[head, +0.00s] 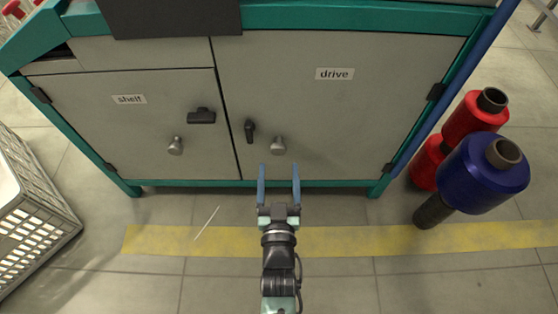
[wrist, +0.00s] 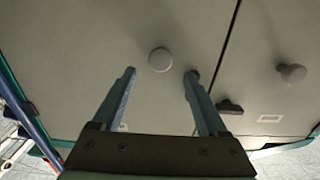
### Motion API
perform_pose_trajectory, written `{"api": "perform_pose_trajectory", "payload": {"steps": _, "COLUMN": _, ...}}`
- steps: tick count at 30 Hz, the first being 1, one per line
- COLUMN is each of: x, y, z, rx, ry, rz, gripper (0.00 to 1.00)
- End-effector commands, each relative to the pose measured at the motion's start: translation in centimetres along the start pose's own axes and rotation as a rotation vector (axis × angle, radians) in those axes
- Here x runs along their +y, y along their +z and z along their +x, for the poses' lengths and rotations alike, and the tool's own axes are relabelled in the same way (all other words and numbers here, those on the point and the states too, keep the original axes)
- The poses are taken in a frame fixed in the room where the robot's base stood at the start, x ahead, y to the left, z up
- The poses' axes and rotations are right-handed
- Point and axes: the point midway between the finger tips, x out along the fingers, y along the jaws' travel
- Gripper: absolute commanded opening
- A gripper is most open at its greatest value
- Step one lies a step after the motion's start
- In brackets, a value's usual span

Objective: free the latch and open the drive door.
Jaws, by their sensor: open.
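The drive door (head: 340,110) is the grey right-hand door, labelled "drive", and it is shut. Its round grey knob (head: 278,146) sits low near its left edge; the knob also shows in the wrist view (wrist: 160,60). The small black latch (head: 249,131) stands roughly upright left of the knob, close to the gap between the doors. My gripper (head: 279,170) is open and empty, pointing at the door just below the knob in the head view. In the wrist view the knob lies beyond and between the fingertips, and the latch is largely hidden by the right finger.
The shelf door (head: 100,130) on the left is shut, with a horizontal black latch (head: 201,116) and a knob (head: 176,146). Red and blue spools (head: 484,176) stand at the right. A grey crate (head: 40,200) is at the left.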

Motion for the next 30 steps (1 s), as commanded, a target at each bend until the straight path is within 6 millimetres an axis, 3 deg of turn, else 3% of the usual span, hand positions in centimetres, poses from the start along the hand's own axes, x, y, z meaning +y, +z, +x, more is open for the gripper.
{"api": "perform_pose_trajectory", "payload": {"steps": 3, "x": 0.0, "y": 0.3, "z": 2.3, "rx": 0.004, "ry": 0.000, "rz": 0.000, "gripper": 0.76}}
{"api": "perform_pose_trajectory", "payload": {"steps": 9, "x": 0.0, "y": 0.2, "z": 4.3, "rx": 0.000, "ry": 0.000, "rz": 0.000, "gripper": 0.76}}
{"api": "perform_pose_trajectory", "payload": {"steps": 20, "x": 0.0, "y": 0.0, "z": 4.7, "rx": -0.001, "ry": 0.000, "rz": 0.000, "gripper": 0.76}}
{"api": "perform_pose_trajectory", "payload": {"steps": 30, "x": 0.0, "y": 0.0, "z": 4.7, "rx": -0.001, "ry": 0.000, "rz": 0.000, "gripper": 0.17}}
